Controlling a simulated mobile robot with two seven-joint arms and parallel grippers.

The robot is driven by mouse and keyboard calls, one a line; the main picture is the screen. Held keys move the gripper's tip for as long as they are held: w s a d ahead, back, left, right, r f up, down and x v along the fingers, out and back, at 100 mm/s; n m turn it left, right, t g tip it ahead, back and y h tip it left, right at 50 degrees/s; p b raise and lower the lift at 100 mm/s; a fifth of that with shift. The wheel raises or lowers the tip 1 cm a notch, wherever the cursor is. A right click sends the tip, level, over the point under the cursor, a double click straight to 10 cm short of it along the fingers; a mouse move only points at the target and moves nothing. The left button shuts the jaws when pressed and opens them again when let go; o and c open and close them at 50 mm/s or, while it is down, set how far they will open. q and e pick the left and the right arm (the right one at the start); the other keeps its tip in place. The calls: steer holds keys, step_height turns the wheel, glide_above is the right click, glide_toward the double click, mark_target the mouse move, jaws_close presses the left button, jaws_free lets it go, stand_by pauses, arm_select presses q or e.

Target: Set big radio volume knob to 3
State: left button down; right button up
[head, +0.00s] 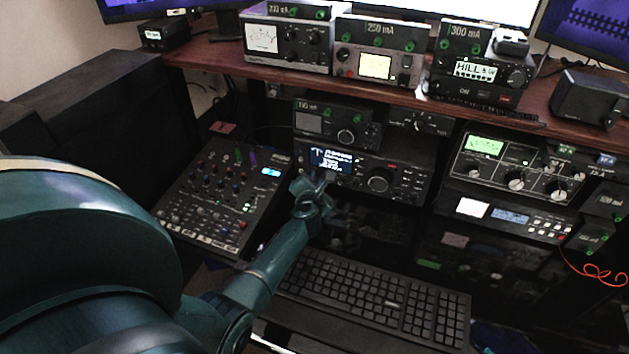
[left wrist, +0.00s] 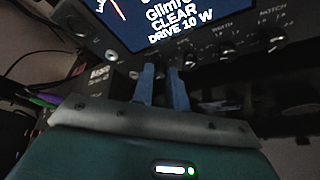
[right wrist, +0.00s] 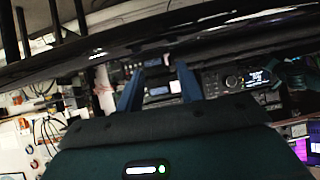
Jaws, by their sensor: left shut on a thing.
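The big radio (head: 402,183) sits on the shelf under the desk top, with a lit display (head: 332,160) and a large round dial (head: 379,180). My left gripper (head: 314,182) is at the lower left of its front, below the display. In the left wrist view, its two blue fingers (left wrist: 162,85) are close together on a small knob (left wrist: 160,71) under the display. The fingers hide most of that knob, and its label and setting cannot be read. My right gripper (right wrist: 158,82) is open and empty, away from the radio; it is not in the head view.
A mixer (head: 222,195) stands left of the radio, and a smaller unit (head: 338,124) sits on top of it. A keyboard (head: 370,300) lies in front and below. More radio gear (head: 515,175) stands to the right.

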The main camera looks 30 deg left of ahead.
arm_select(q)
steer(key=shift+d+f+m+y+b, duration=0.1)
steer(key=shift+f+m+y+b, duration=0.15)
steer(key=shift+m+y+b, duration=0.5)
steer(key=shift+r+m+y+b, duration=0.2)
steer(key=shift+m+b, duration=0.3)
steer(key=shift+m, duration=0.35)
steer(key=c, duration=1.4)
jaws_free()
